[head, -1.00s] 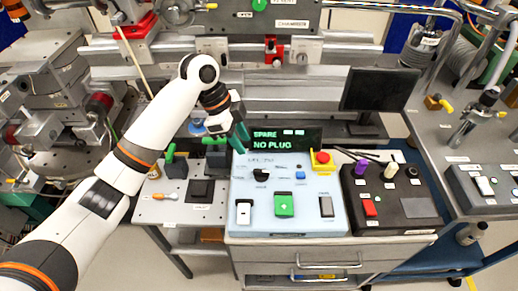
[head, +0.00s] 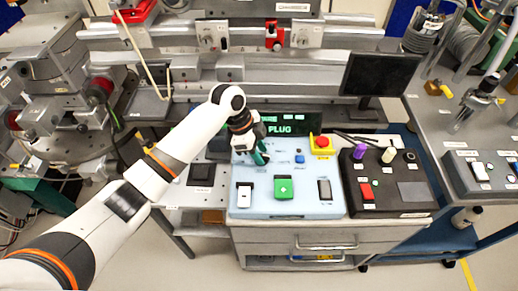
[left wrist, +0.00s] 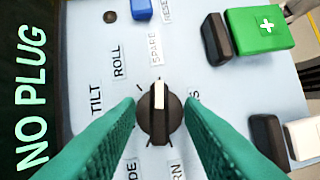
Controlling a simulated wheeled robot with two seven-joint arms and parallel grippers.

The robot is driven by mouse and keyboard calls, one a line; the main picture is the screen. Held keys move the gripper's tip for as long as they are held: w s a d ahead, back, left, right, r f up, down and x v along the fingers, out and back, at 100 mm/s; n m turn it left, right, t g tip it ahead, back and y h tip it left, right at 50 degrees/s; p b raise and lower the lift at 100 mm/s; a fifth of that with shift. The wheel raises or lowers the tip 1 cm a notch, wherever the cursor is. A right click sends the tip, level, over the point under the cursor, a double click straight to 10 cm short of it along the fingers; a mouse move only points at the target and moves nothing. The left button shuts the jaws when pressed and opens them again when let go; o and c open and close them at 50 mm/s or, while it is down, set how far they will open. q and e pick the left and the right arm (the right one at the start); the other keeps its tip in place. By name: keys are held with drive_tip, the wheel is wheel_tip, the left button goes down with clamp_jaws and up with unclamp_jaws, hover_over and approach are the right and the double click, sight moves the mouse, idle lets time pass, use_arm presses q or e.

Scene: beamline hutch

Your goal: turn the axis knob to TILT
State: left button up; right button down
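The axis knob (left wrist: 159,118) is black and round with a white pointer bar. In the left wrist view its pointer is directed up the picture, toward the SPARE label (left wrist: 154,48). The ROLL label (left wrist: 118,62) and the TILT label (left wrist: 97,100) lie to the left of that. My left gripper (head: 258,156) is over the light blue panel (head: 325,207). Its teal fingers are open, one on each side of the knob; I cannot tell whether they touch it. In the head view the gripper hides the knob. My right gripper is not in view.
The display (left wrist: 28,85) reads NO PLUG. A green cross button (head: 283,187), a white switch (head: 244,195), a blue button (head: 299,159) and a red emergency button (head: 321,142) sit on the panel. A black control box (head: 405,190) stands to the right.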

use_arm(q)
drive_tip(key=shift+c, duration=0.5)
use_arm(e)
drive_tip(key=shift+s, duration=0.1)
use_arm(q)
clamp_jaws()
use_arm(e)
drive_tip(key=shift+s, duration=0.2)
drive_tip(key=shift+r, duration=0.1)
